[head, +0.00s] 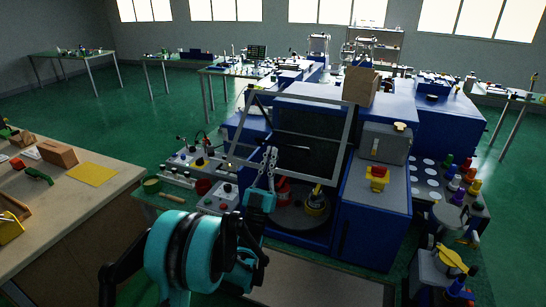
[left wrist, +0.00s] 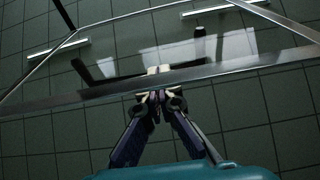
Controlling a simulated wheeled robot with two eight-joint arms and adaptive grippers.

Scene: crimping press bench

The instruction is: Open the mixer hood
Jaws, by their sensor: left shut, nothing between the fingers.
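The mixer hood (head: 348,140) is a clear panel in a light metal frame on the blue machine. It is tilted, with its lower edge above the round dark mixer base (head: 290,219) and a gap beneath. My left gripper (head: 270,158) is shut and empty at the hood's lower bar. In the left wrist view, the fingertips of my left gripper (left wrist: 158,94) meet or nearly meet the hood's bar (left wrist: 230,69); I cannot tell whether they touch. Red and yellow items stand inside the machine, partly behind the gripper. My right gripper is not in view.
A red button on a yellow box (head: 377,174) sits right of the hood. A cardboard box (head: 360,86) stands on top behind. A control box (head: 218,199) is at the left. Several coloured bottles (head: 465,172) stand right. A wooden table (head: 75,205) is far left.

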